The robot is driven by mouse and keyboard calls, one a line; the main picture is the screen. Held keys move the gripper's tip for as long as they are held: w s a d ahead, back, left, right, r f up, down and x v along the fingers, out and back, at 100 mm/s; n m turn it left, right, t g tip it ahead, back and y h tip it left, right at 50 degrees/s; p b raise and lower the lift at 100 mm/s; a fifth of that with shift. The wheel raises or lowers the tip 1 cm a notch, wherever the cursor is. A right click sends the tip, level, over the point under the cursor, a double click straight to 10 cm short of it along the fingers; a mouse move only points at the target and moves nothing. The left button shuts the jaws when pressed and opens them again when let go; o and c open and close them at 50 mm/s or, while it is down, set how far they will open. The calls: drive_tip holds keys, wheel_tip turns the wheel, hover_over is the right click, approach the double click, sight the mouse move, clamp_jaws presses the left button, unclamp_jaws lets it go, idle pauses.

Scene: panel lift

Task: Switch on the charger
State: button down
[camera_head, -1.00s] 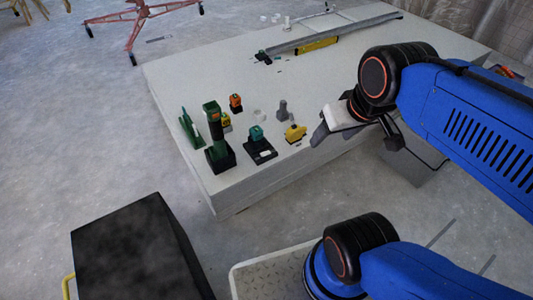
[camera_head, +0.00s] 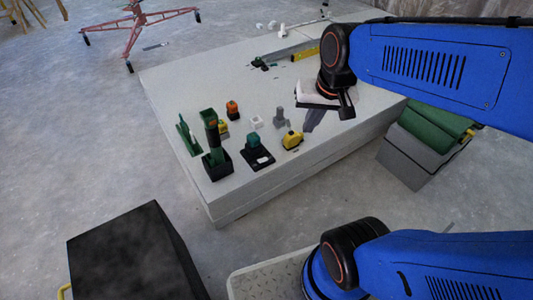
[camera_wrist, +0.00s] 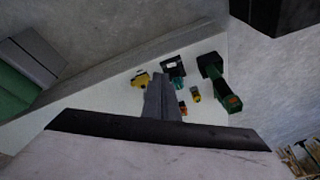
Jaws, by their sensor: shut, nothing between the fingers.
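A flat black charger-like unit (camera_head: 262,159) with a green block (camera_head: 253,140) on it and a pale patch on its top lies on the white slab, near its front edge. It also shows in the wrist view (camera_wrist: 173,72), past my fingers. No switch can be made out on it at this size. My gripper (camera_head: 309,126) is shut and empty, above the slab, up and to the right of the charger and apart from it. In the wrist view its fingers (camera_wrist: 160,85) are together and point toward the small tools.
A grey-and-green box (camera_head: 420,145) stands right of the slab. A black box (camera_head: 130,255) is front left.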

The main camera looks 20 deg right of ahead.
drive_tip(key=w+a+f+m+g, duration=0.15)
drive_tip(key=w+f+m, duration=0.55)
drive_tip(key=w, duration=0.7)
drive_tip(key=m+g+y, duration=0.1)
drive_tip(key=m+g, duration=0.2)
drive_tip(key=m, duration=0.2)
hover_over(263, 160)
drive_tip(key=w+d, duration=0.2)
drive_tip(key=d, duration=0.2)
wheel_tip(263, 160, down, 15)
drive_tip(key=shift+s+r+t, duration=0.15)
drive_tip(key=shift+s+t, duration=0.1)
drive_tip(key=f, duration=0.4)
drive_tip(key=a+f, duration=0.1)
drive_tip(key=f, duration=0.4)
drive_tip(key=a+f, duration=0.1)
drive_tip(key=f, duration=0.3)
drive_tip(key=shift+s+f, duration=0.3)
drive_tip(key=shift+f, duration=0.1)
drive_tip(key=shift+f, duration=0.2)
drive_tip(key=shift+s+a+r, duration=0.15)
drive_tip(key=shift+a, duration=0.25)
drive_tip(key=shift+s+a+r, duration=0.1)
drive_tip(key=shift+a+r, duration=0.05)
drive_tip(key=shift+a, duration=0.2)
